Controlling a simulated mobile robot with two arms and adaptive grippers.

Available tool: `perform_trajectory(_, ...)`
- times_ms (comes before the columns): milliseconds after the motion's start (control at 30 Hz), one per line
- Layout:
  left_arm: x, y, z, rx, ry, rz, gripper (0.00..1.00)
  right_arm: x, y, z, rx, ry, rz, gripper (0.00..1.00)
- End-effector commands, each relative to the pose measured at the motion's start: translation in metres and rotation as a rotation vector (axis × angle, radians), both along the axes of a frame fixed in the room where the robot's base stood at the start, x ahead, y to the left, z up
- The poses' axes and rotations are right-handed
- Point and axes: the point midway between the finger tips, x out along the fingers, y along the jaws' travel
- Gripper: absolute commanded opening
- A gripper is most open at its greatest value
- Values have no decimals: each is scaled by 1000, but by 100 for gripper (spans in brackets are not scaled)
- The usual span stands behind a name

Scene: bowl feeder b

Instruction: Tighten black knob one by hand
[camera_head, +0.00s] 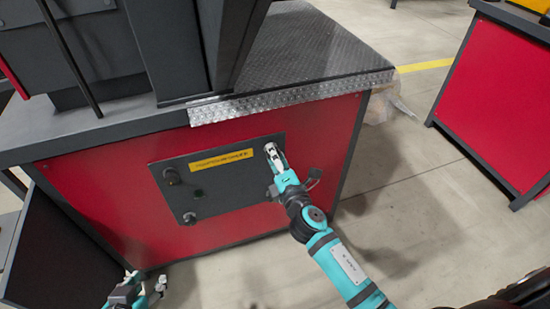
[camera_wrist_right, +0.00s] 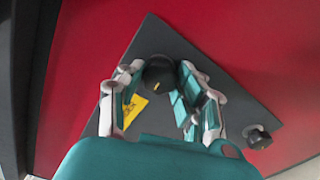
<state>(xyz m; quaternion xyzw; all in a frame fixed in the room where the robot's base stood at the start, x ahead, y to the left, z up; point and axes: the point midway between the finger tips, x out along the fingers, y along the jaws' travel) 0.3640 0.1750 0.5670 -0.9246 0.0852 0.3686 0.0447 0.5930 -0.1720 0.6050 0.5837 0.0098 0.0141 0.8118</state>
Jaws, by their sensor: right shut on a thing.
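The control panel (camera_head: 232,190) is a dark grey plate on the red front of the machine. My right gripper (camera_head: 272,150) is at its upper right corner. In the right wrist view its fingers sit on both sides of a round black knob (camera_wrist_right: 160,70), shut on it; the fingers hide this knob in the head view. Other black knobs are at the upper left (camera_head: 172,175), the lower left (camera_head: 190,218) and the lower right (camera_head: 315,173), the last also in the wrist view (camera_wrist_right: 258,138). My left gripper (camera_head: 146,283) is low at the left, open and empty, away from the panel.
A metal tread-plate top (camera_head: 310,55) overhangs the red front. Another red cabinet (camera_head: 500,90) stands at the right.

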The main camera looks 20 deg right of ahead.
Motion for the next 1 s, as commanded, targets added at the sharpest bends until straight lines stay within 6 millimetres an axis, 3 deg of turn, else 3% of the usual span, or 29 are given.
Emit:
perform_trajectory(500,3,-1,2,-4,-16,-1,40,-1,0,-2,394,17,-2,2)
perform_trajectory(1000,-2,1,-2,2,12,2,40,-1,0,-2,499,22,-1,2)
